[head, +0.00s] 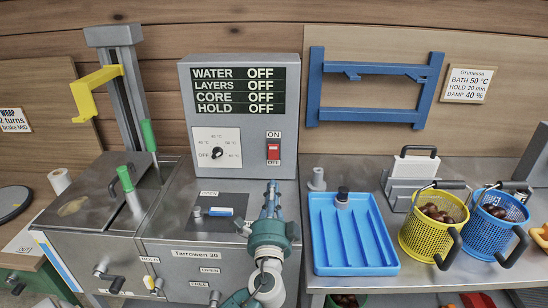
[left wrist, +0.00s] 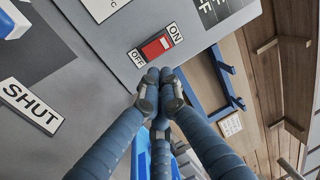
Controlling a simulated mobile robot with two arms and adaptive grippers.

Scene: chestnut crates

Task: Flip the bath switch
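The bath switch (head: 273,152) is a red rocker on the grey control panel (head: 238,172), with ON above it and OFF below. It also shows in the left wrist view (left wrist: 157,47). My left gripper (head: 272,186) points up at the panel, in front of and just below the switch. In the left wrist view its fingertips (left wrist: 160,78) are together with nothing between them, near the OFF label; I cannot tell whether they touch the panel. The display (head: 238,91) reads OFF on the WATER, LAYERS, CORE and HOLD lines. My right gripper is not in view.
A dial (head: 217,148) sits left of the switch. To the right are a blue tray (head: 322,262), a yellow basket (head: 428,240) and a blue basket (head: 487,235), both baskets holding chestnuts.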

